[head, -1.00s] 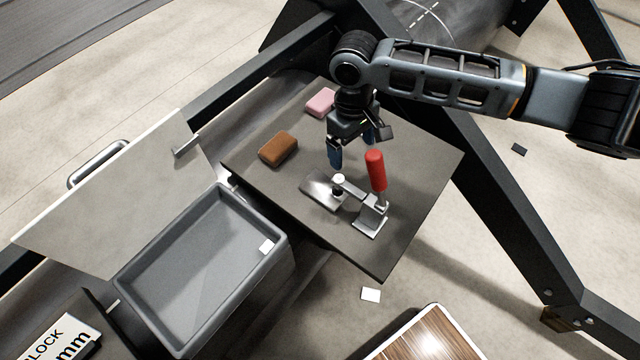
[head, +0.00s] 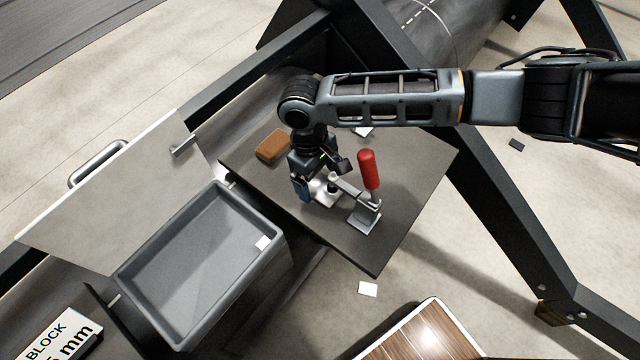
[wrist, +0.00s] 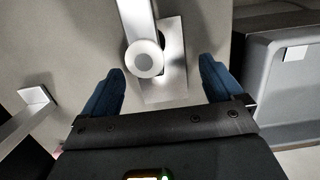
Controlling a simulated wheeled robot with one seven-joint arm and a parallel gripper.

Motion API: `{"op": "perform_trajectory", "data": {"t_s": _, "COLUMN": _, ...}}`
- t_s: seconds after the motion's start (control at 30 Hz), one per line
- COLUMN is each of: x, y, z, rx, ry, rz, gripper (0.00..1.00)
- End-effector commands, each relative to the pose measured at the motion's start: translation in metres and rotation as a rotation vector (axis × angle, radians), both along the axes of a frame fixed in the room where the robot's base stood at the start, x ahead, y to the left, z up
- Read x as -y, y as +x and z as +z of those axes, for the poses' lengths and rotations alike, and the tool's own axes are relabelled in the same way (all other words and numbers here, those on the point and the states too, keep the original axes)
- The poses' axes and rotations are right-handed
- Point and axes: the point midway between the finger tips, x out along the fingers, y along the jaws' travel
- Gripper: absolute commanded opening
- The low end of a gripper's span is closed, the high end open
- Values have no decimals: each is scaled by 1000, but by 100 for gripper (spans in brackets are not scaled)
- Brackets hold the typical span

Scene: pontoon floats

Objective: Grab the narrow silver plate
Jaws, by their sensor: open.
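The narrow silver plate (head: 324,196) lies on the dark table, partly hidden by my gripper in the head view. In the wrist view the plate (wrist: 174,82) lies flat, with the round pale pad (wrist: 145,58) of a toggle clamp over part of it. The clamp (head: 366,212) has an upright red handle (head: 369,170). I cannot tell if the pad presses on the plate. My gripper (wrist: 162,72) is open, with one blue finger on each side of the plate's near end, apart from it. In the head view my gripper (head: 315,190) is low over the plate.
A brown block (head: 272,145) lies on the table (head: 410,190) behind my gripper. A grey tray (head: 276,270) stands left of the table, next to a tilted pale panel with a handle (head: 125,190). The table's right part is clear.

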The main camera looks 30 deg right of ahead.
Motion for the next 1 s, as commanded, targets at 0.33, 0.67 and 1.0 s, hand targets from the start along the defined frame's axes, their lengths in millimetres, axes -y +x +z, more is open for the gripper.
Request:
{"op": "perform_trajectory", "data": {"t_s": 0.33, "x": 1, "y": -2, "z": -14, "rx": 1, "ry": -1, "rz": 0, "gripper": 94}}
{"op": "perform_trajectory", "data": {"t_s": 0.67, "x": 1, "y": -2, "z": -13, "rx": 1, "ry": -1, "rz": 0, "gripper": 66}}
{"op": "perform_trajectory", "data": {"t_s": 1.0, "x": 1, "y": -2, "z": -13, "rx": 1, "ry": -1, "rz": 0, "gripper": 33}}
